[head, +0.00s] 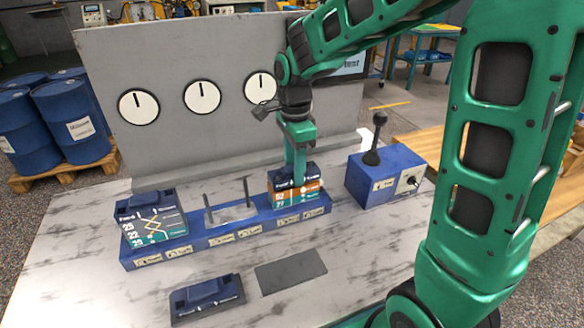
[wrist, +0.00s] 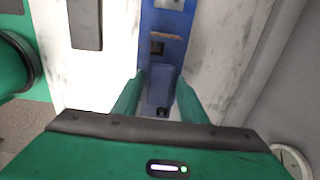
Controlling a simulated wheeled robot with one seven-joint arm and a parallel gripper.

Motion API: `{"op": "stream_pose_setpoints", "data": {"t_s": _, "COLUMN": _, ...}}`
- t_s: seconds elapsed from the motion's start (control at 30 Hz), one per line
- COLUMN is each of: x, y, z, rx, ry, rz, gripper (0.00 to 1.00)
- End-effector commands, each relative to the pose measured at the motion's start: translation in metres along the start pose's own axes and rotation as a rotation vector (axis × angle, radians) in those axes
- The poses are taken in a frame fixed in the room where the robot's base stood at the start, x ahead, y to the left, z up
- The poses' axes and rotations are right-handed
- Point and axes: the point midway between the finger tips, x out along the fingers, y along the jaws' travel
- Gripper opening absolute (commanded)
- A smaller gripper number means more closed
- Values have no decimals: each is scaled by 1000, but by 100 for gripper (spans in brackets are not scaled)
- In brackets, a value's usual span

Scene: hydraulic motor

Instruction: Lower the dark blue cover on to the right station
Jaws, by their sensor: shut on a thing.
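The dark blue cover (head: 283,182) is at the right station, directly above an orange and teal block stack (head: 300,197). It looks level, and I cannot tell whether a thin gap is left beneath it. My gripper (head: 299,180) comes straight down from above and is shut on the cover, hiding part of its top. In the wrist view the cover (wrist: 161,85) sits between the two green fingers of my gripper (wrist: 158,102). The stack stands on the right end of the long blue base (head: 215,235).
The left station carries a stack with a dark blue cover (head: 146,201). The middle station has two upright pins (head: 228,198). Another dark blue cover (head: 206,296) lies at the front, beside an empty grey mat (head: 291,270). A blue lever box (head: 385,177) stands right; a gauge panel (head: 235,125) stands behind.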

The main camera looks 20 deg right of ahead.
Motion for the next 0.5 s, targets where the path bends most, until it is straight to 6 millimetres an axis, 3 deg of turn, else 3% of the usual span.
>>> {"op": "stream_pose_setpoints", "data": {"t_s": 0.5, "x": 4, "y": 0, "z": 0, "rx": 0, "ry": 0, "rz": -1, "gripper": 0}}
